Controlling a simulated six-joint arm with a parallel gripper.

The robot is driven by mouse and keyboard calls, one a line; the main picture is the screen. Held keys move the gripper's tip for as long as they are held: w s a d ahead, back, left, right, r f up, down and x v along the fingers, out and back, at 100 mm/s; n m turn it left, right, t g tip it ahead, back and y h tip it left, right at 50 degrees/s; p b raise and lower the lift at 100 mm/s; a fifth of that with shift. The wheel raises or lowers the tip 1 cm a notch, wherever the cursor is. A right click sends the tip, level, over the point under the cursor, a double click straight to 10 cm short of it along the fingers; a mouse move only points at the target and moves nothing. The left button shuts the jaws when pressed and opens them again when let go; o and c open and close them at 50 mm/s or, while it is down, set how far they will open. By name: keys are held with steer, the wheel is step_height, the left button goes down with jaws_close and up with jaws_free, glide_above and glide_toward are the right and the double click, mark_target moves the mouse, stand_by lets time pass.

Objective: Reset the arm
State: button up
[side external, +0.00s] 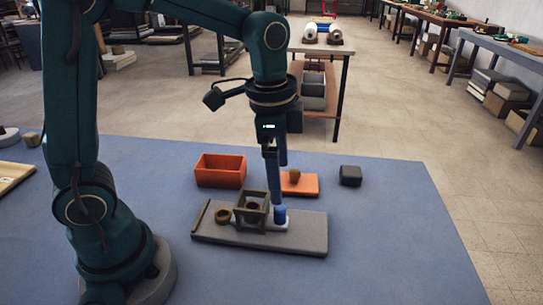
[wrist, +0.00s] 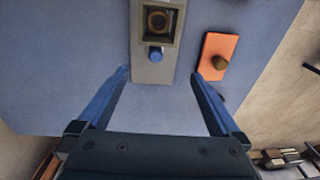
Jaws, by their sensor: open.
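My gripper (side external: 278,188) hangs over the work, pointing down. In the wrist view its two blue fingers (wrist: 159,77) are spread wide with nothing between the tips. A grey board (side external: 312,237) lies below; it also shows in the wrist view (wrist: 150,73). A blue knob (side external: 280,215) stands on a white patch at the board's right part. In the wrist view this knob (wrist: 155,54) lies just beyond the fingertips; contact cannot be told.
An orange open box (side external: 220,171) stands behind the board. An orange plate (side external: 308,184) with a brown knob (side external: 295,175) lies behind right. A dark block (side external: 350,175) sits farther right. The blue mat (side external: 390,240) is clear at the right front.

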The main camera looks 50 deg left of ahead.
steer(key=s+a+r+n+t, duration=0.1)
steer(key=s+r+n+t, duration=0.2)
steer(key=s+n, duration=0.5)
steer(key=s+t, duration=0.1)
steer(key=s, duration=0.2)
steer(key=shift+a+n, duration=0.2)
steer(key=shift+n, duration=0.2)
